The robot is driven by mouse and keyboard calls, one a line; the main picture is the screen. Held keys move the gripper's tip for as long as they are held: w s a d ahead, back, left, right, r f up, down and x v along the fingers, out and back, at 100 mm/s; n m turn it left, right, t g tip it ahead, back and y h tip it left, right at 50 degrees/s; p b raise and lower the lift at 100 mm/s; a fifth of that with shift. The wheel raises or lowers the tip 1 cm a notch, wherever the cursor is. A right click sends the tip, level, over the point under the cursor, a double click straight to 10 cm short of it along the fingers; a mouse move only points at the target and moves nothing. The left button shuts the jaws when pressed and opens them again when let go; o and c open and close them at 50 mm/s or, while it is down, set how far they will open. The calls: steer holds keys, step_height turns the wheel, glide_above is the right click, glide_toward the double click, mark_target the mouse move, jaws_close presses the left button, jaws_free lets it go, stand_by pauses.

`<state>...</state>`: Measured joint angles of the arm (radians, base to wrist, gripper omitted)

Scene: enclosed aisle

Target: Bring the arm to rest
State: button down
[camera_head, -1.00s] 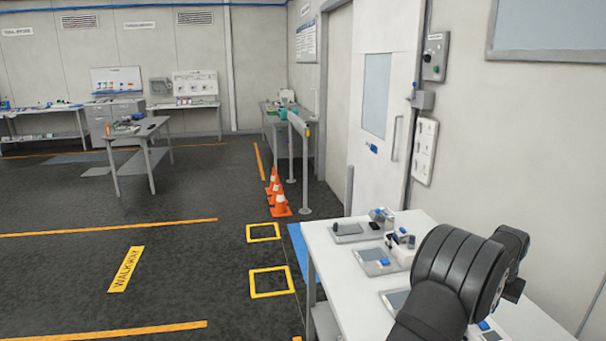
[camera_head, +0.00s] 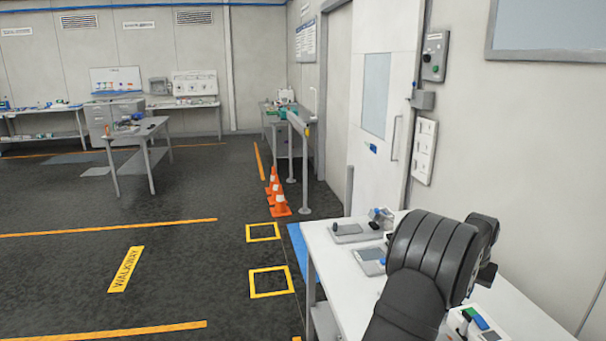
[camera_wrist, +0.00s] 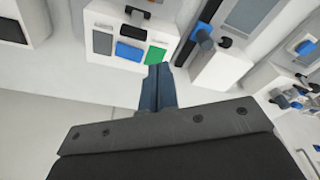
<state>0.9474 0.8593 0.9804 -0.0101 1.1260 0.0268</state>
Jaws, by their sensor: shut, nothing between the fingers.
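My gripper (camera_wrist: 158,72) shows in the wrist view with its two dark blue-grey fingers together and nothing between them. It is above the white table, close to a white box (camera_wrist: 103,42) with grey, blue and green parts on its face. In the head view my dark arm rises from the bottom edge over the white table (camera_head: 335,262). The gripper's fingers are hidden there behind the arm.
Grey-and-white devices (camera_head: 355,232) stand on the table's far end. Beside it are a wall with a door (camera_head: 375,95) and switch boxes (camera_head: 424,150). Orange cones (camera_head: 281,206) stand beyond. The floor to the left is open, with a walkway sign (camera_head: 126,270).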

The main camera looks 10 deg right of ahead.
steer(key=w+a+f+n, duration=0.1)
steer(key=w+a+f, duration=0.1)
steer(key=w+a, duration=0.2)
steer(key=w+a+f+n+t, duration=0.1)
steer(key=w+a, duration=0.3)
steer(key=a, duration=0.7)
steer(key=w+a+f+n, duration=0.1)
steer(key=w+a+f, duration=0.1)
steer(key=w+a, duration=0.2)
steer(key=a, duration=0.3)
steer(key=shift+a+f+n, duration=0.3)
steer(key=shift+a+n, duration=0.05)
steer(key=shift+n, duration=0.05)
stand_by(1.3)
